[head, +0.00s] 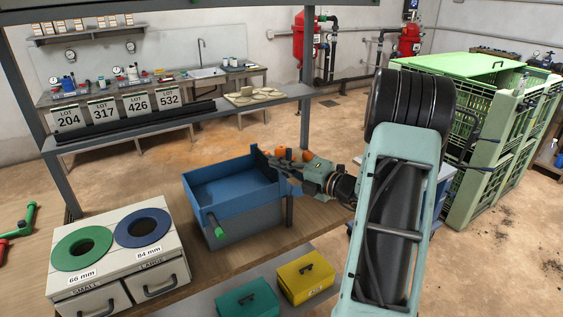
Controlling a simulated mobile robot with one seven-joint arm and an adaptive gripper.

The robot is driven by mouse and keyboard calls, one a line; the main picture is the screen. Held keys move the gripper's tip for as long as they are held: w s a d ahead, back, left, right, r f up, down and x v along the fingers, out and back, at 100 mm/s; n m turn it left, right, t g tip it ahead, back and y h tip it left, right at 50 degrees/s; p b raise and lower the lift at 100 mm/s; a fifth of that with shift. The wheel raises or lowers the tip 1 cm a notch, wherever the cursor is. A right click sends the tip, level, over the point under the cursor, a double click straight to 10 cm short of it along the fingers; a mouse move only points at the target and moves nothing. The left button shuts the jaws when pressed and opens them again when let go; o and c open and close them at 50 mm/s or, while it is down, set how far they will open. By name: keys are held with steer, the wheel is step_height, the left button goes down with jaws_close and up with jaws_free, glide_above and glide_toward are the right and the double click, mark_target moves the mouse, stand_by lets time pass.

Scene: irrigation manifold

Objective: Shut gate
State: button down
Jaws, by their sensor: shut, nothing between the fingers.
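A blue open-topped bin (226,180) with a grey lower part (248,215) stands on the wooden bench. A green handle (217,232) sticks out at its near left corner. I cannot tell for sure which part is the gate, or its position. My gripper (274,166) is at the bin's right end, shut and empty, pointing left. Its fingers overlap the bin's right wall in the picture; I cannot tell whether they touch. My gripper and wrist hide part of that end.
A white box (120,250) with green and blue rings stands at left. Teal (247,300) and yellow (305,277) cases lie in front. A shelf with lot cards (137,103) runs behind the bin. Green crates (485,140) stand at right, partly behind my arm.

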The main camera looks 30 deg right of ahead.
steer(key=b+v, duration=0.2)
steer(key=v, duration=0.8)
steer(key=shift+a+f, duration=0.15)
steer(key=shift+f, duration=0.2)
